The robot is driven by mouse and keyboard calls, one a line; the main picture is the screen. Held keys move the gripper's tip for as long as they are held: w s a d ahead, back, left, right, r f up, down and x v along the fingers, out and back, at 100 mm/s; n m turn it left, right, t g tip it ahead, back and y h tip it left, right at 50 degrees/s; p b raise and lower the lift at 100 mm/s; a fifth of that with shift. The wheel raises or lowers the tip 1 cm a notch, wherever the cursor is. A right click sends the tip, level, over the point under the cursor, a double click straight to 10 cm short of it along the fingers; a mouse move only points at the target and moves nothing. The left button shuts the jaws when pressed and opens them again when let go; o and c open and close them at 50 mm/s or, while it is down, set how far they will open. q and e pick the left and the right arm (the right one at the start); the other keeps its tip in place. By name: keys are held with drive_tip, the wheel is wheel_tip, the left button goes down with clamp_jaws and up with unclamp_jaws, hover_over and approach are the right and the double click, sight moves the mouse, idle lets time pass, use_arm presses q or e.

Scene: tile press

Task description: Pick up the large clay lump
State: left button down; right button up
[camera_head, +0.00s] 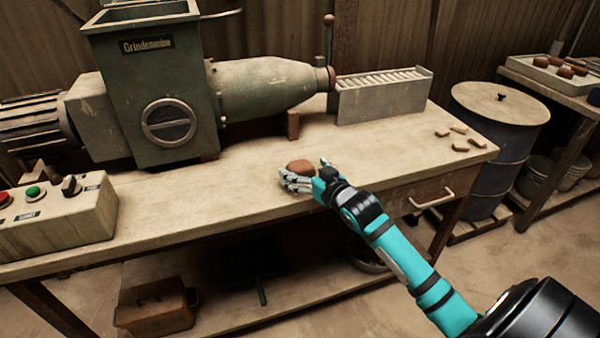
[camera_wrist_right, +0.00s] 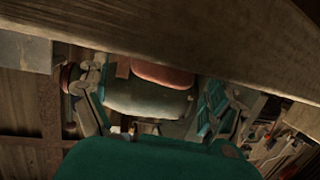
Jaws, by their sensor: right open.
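A reddish-brown clay lump (camera_head: 300,166) lies on the worktable (camera_head: 235,200) near its front edge. My right gripper (camera_head: 309,174) is at the lump, with its fingers open and spread to either side of it. The gripper covers part of the lump's near side. In the right wrist view the lump (camera_wrist_right: 162,74) shows between the two open fingers (camera_wrist_right: 158,103), beyond the wooden table edge. I cannot tell whether a finger touches it. My left gripper is not in view.
A green machine (camera_head: 155,85) with a barrel stands behind the lump, beside a grey slotted rack (camera_head: 382,97). A control box (camera_head: 55,218) is at the left. Several small clay pieces (camera_head: 459,129) lie at the table's right end. A lidded drum (camera_head: 500,105) stands beyond.

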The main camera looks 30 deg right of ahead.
drive_tip(key=shift+w+f, duration=0.2)
drive_tip(key=shift+w, duration=0.55)
drive_tip(key=shift+r, duration=0.1)
drive_tip(key=c, duration=1.5)
